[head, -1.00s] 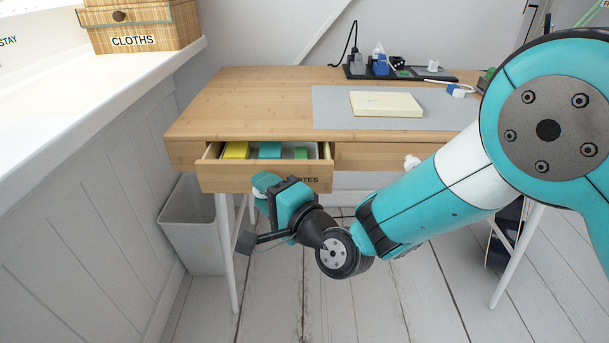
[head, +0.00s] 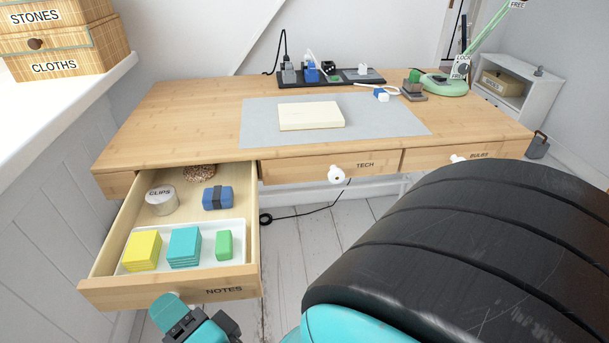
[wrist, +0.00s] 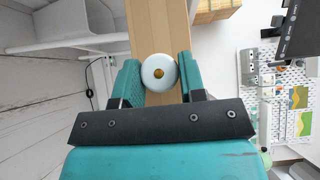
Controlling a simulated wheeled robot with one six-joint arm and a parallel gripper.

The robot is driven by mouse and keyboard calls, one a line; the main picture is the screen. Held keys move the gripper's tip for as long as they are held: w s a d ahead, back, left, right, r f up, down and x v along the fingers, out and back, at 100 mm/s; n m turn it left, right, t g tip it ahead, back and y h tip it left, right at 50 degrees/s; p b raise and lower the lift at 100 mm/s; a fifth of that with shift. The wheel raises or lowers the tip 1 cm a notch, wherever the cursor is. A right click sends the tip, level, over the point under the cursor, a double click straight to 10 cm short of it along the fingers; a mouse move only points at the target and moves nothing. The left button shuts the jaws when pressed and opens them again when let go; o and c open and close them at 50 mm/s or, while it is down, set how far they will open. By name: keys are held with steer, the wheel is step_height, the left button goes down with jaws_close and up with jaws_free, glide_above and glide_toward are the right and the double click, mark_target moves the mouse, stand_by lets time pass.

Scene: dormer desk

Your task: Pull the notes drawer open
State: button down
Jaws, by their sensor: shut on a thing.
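The notes drawer (head: 223,293) is at the left of the desk, pulled far out, its front panel labelled NOTES. Its wooden face also shows in the wrist view (wrist: 158,25). My gripper (wrist: 157,84) is shut on the drawer's round white knob (wrist: 159,67), with a teal finger on each side of it. In the head view only part of my gripper (head: 178,318) shows, at the bottom edge in front of the drawer; the knob is hidden there. Inside are a white tray (head: 206,258) with yellow, teal and green pads, a CLIPS tin (head: 162,201), and a blue strapped item (head: 217,198).
The desk (head: 190,120) carries a grey mat (head: 390,122) with a cream notebook (head: 311,115). The TECH drawer (head: 300,167) and BULBS drawer (head: 430,157) are closed. A white ledge (head: 70,110) with baskets runs along the left. My arm blocks the lower right.

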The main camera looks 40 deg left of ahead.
steer(key=shift+s, duration=0.15)
steer(key=c, duration=0.7)
jaws_free()
